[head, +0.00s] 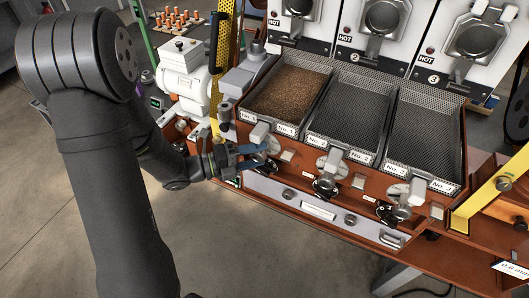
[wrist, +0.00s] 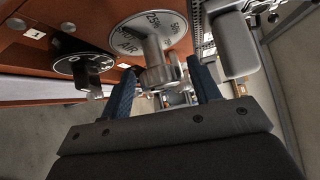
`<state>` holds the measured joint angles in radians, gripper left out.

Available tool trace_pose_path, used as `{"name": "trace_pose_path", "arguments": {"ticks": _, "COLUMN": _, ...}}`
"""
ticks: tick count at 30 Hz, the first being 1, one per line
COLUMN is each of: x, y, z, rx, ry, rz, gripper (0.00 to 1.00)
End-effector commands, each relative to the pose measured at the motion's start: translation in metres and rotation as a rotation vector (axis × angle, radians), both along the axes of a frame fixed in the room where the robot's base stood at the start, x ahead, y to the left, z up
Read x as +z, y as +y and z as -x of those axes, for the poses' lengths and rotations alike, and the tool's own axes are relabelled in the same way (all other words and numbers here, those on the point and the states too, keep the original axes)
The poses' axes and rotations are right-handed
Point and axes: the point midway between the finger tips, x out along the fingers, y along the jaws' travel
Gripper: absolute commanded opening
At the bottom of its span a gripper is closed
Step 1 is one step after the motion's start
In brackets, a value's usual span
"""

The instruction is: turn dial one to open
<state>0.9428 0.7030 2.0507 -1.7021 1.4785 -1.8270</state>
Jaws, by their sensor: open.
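Dial one is the silver air dial (wrist: 150,32), a round plate with percent marks including 25% and 50%, and a pale knob (wrist: 160,76) standing out from it. In the wrist view my gripper (wrist: 165,84) is open, with one blue finger left of the knob and one right of it. I cannot tell whether either finger touches the knob. In the head view my gripper (head: 257,157) is at the front panel below tray No. 1 (head: 284,130) and hides most of this dial. The dial's exact setting is not readable.
A black numbered dial (wrist: 80,66) sits close left of my gripper in the wrist view; a grey handle (wrist: 236,42) is close right. Similar silver dials (head: 334,164) (head: 399,194) lie farther right in the head view. Tray No. 1 holds brown beans (head: 287,97).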

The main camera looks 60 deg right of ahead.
Motion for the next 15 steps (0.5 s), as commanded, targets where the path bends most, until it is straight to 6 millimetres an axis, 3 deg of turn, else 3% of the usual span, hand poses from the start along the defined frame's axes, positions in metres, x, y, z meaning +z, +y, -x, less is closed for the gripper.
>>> {"name": "trace_pose_path", "arguments": {"ticks": 6, "x": -0.001, "y": -0.015, "z": 0.015, "rx": -0.002, "ry": 0.000, "rz": 0.000, "gripper": 0.57}}
{"name": "trace_pose_path", "arguments": {"ticks": 15, "x": -0.001, "y": -0.019, "z": 0.019, "rx": 0.000, "ry": 0.001, "rz": -0.001, "gripper": 0.57}}
